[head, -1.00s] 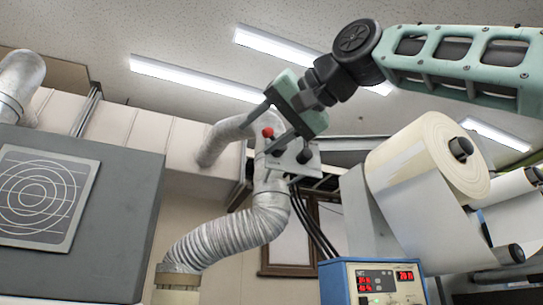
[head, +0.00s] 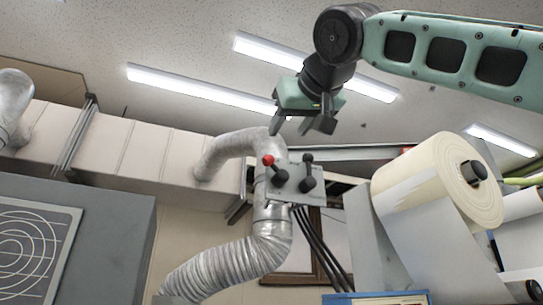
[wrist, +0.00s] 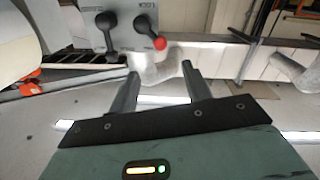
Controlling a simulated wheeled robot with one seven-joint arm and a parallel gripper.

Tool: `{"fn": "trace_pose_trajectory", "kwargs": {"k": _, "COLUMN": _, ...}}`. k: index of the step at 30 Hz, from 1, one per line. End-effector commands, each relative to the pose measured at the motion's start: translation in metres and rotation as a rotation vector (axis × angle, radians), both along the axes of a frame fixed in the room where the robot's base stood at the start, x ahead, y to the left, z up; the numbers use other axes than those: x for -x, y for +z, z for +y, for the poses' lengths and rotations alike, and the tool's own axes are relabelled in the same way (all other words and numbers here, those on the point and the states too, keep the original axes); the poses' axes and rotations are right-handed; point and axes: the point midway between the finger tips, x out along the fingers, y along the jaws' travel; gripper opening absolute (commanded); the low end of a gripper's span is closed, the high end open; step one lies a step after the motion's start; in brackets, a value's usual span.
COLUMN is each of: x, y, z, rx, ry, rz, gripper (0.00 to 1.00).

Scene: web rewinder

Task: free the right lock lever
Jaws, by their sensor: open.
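A grey lever box (head: 292,186) hangs in front of the silver duct in the head view. Its left lever has a red knob (head: 268,160) and leans left. Its right lever has a black knob (head: 308,158) and stands nearly upright. My gripper (head: 300,128) is open and empty, above the box with its fingers pointing down, apart from both levers. In the wrist view, which is turned over, the black knob (wrist: 106,20) is at left and the red knob (wrist: 159,43) at right, beyond the open fingers of my gripper (wrist: 158,72).
A large paper roll (head: 440,185) stands right of the box. The ribbed silver duct (head: 235,262) runs behind and below it, with black cables (head: 318,245) beneath the box. A grey cabinet (head: 110,240) is at left. Open space lies around my gripper below the ceiling.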

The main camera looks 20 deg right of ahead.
Motion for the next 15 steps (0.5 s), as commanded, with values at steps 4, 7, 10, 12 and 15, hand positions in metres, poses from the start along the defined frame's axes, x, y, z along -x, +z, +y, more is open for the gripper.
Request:
{"fn": "trace_pose_trajectory", "kwargs": {"k": 4, "x": -0.033, "y": 0.004, "z": -0.001, "rx": 0.002, "ry": 0.0, "rz": 0.003, "gripper": 0.49}}
{"fn": "trace_pose_trajectory", "kwargs": {"k": 7, "x": -0.054, "y": 0.004, "z": -0.003, "rx": 0.002, "ry": -0.001, "rz": 0.004, "gripper": 0.49}}
{"fn": "trace_pose_trajectory", "kwargs": {"k": 10, "x": -0.074, "y": 0.004, "z": -0.004, "rx": 0.002, "ry": 0.0, "rz": 0.003, "gripper": 0.49}}
{"fn": "trace_pose_trajectory", "kwargs": {"k": 12, "x": -0.087, "y": 0.005, "z": -0.005, "rx": 0.002, "ry": 0.0, "rz": 0.003, "gripper": 0.49}}
{"fn": "trace_pose_trajectory", "kwargs": {"k": 15, "x": -0.103, "y": 0.004, "z": -0.006, "rx": 0.001, "ry": -0.001, "rz": 0.003, "gripper": 0.49}}
